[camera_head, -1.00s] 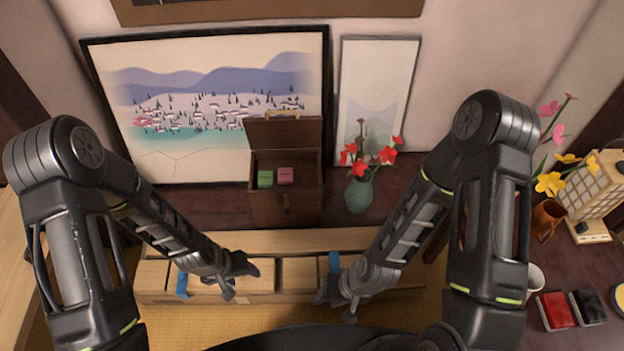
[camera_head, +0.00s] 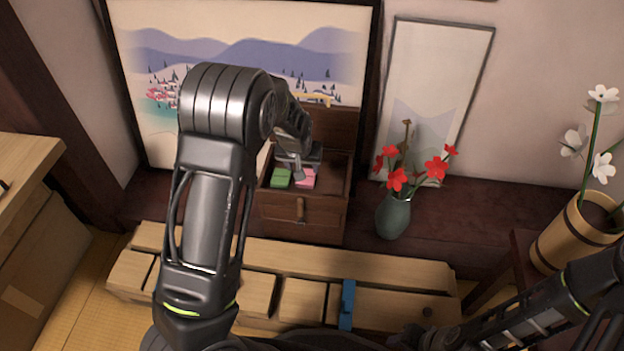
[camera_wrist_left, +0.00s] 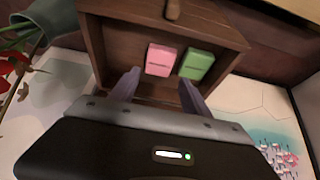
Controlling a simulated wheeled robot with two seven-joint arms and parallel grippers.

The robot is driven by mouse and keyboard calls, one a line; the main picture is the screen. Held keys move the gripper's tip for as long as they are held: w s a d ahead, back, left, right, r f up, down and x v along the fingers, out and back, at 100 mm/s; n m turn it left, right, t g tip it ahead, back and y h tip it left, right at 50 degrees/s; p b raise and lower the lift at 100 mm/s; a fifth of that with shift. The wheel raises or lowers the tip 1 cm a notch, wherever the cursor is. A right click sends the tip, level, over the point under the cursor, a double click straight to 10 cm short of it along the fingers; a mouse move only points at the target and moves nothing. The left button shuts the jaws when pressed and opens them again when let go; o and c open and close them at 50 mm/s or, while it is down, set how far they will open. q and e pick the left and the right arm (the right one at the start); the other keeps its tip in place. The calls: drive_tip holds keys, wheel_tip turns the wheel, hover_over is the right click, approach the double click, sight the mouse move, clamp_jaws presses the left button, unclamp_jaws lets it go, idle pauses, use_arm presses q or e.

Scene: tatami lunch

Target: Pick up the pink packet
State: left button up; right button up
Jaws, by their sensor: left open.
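The pink packet (camera_head: 307,178) lies in an open wooden box (camera_head: 320,215) at the back, beside a green packet (camera_head: 281,178). My left gripper (camera_head: 298,168) is over the box, just above the packets, its jaws open and empty. In the left wrist view the open fingers (camera_wrist_left: 160,82) point at the pink packet (camera_wrist_left: 160,61) and the green packet (camera_wrist_left: 195,65), which both show between or just beyond the fingertips. Whether a finger touches a packet I cannot tell. My right arm shows at the lower right, but its gripper is out of view.
A grey-green vase (camera_head: 394,216) with red flowers stands right of the box and also shows in the left wrist view (camera_wrist_left: 52,18). A raised lid backs the box. A low wooden bench (camera_head: 390,273) lies in front. A wooden bucket (camera_head: 580,235) with white flowers stands at right.

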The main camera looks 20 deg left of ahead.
use_arm(q)
drive_tip(key=shift+b+x, duration=0.55)
drive_tip(key=shift+x, duration=0.85)
drive_tip(key=b+x, duration=0.3)
drive_tip(key=x, duration=0.2)
drive_tip(key=shift+d+f, duration=0.1)
drive_tip(key=shift+c, duration=0.4)
drive_tip(key=c, duration=0.9)
